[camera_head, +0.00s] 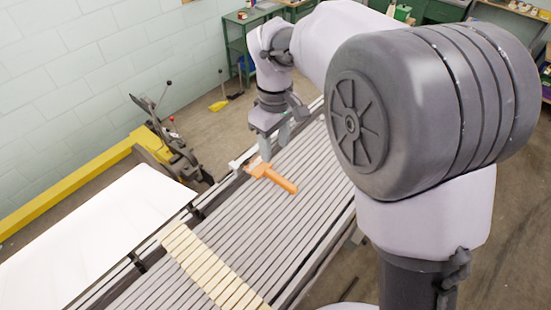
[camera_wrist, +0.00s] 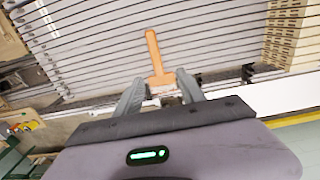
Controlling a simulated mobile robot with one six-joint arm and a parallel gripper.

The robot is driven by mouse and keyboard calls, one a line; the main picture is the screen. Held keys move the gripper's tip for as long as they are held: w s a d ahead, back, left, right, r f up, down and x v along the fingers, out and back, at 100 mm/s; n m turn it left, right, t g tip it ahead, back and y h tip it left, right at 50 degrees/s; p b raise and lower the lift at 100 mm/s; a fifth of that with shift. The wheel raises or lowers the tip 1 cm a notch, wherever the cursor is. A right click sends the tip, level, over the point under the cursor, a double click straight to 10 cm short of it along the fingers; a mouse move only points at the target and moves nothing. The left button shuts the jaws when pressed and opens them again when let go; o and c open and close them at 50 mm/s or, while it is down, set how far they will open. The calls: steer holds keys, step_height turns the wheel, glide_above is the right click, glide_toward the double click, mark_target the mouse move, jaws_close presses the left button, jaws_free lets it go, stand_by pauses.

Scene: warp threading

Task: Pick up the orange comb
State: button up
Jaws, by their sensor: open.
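The orange comb (camera_head: 272,177) lies on the grey slatted bed near its left edge in the head view. It has an orange handle and a paler toothed end. In the wrist view the comb (camera_wrist: 155,56) points away from my gripper, its wide end close to the gap between the fingers. My gripper (camera_head: 267,150) is above the slatted bed, beside the comb's wide end. In the wrist view the two fingers of my gripper (camera_wrist: 160,85) are apart with nothing held. Whether the fingertips touch the comb cannot be told.
The slatted bed (camera_head: 225,224) carries a row of pale wooden strips (camera_head: 205,262) at the near end. A white sheet (camera_head: 95,240) and a lever mechanism (camera_head: 168,150) with a yellow beam (camera_head: 75,186) stand to the left. A green bench (camera_head: 240,40) is at the back.

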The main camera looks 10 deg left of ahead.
mark_target(274, 174)
steer(key=f, duration=0.2)
steer(key=w+f, duration=0.1)
steer(key=f, duration=0.1)
steer(key=w+f, duration=0.1)
steer(key=f, duration=0.2)
steer(key=shift+w+a, duration=0.2)
steer(key=shift+w, duration=0.05)
steer(key=shift+s+f, duration=0.1)
steer(key=shift+f, duration=0.25)
steer(key=s+f, duration=0.1)
steer(key=f, duration=0.1)
steer(key=shift+s+f+p, duration=0.35)
steer(key=shift+w+a+f, duration=0.1)
steer(key=shift+w+f, duration=0.15)
steer(key=shift+f, duration=0.25)
steer(key=shift+w+a+f, duration=0.1)
steer(key=shift+w+f, duration=0.15)
steer(key=shift+f, duration=0.2)
steer(key=shift+w, duration=0.15)
steer(key=shift+d, duration=0.1)
steer(key=shift+c, duration=0.3)
steer(key=shift+s+r, duration=0.15)
steer(key=shift+s, duration=0.2)
steer(key=c, duration=0.3)
steer(key=shift+w, duration=0.1)
jaws_close()
